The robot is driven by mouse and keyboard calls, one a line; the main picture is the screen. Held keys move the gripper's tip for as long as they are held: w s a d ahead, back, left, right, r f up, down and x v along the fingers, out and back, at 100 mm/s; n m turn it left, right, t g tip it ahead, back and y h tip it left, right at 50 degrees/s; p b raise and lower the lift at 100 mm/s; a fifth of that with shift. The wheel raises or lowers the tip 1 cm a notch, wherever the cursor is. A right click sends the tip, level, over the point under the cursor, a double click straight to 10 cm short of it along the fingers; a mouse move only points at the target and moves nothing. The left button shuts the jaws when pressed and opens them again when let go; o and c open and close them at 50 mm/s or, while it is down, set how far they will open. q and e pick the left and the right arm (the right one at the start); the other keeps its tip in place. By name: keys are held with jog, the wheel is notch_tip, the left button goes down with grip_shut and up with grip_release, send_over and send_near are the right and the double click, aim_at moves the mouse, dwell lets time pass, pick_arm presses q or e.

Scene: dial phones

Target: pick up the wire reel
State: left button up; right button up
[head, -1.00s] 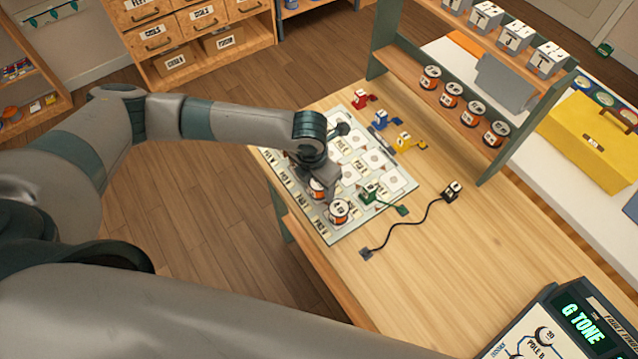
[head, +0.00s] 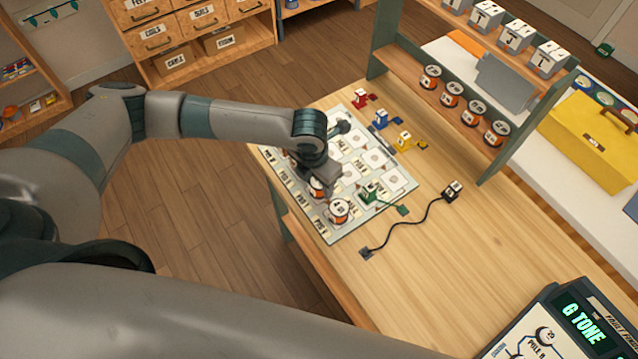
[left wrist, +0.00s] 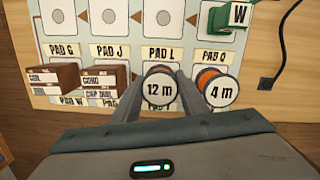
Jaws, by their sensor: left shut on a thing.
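A wire reel marked 12 m (left wrist: 159,90), with a white face and orange side, is between the fingers of my left gripper (left wrist: 157,88) in the left wrist view. The fingers are shut on its sides. In the head view the left gripper (head: 320,184) is low over the padded board, and the held reel (head: 316,188) is partly hidden by it. I cannot tell whether the reel touches the board. A second reel marked 4 m (left wrist: 219,91) stands just right of it; it also shows in the head view (head: 340,210). My right gripper is not in view.
The board (head: 330,232) has labelled pads. Brown blocks (left wrist: 100,78) stand left of the held reel. A green block (head: 368,193) and a black cable (head: 415,222) lie to the right. Several reels sit on a shelf (head: 455,92).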

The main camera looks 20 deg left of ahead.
pick_arm(q)
jog(key=shift+r+b, duration=0.4)
jog(key=shift+r, duration=0.3)
jog(key=shift+d+r+b, duration=0.2)
jog(key=shift+r+b, duration=0.1)
jog(key=shift+r, duration=0.3)
jog(key=shift+d+r+b, duration=0.2)
jog(key=shift+r+b, duration=0.1)
jog(key=shift+r, duration=0.3)
jog(key=s+d+r+b, duration=0.3)
jog(key=d+r, duration=0.3)
jog(key=d, duration=0.4)
jog(key=shift+d+r, duration=0.3)
jog(key=shift+r, duration=0.1)
jog(key=shift+s+a, duration=0.1)
jog(key=shift+a, duration=0.05)
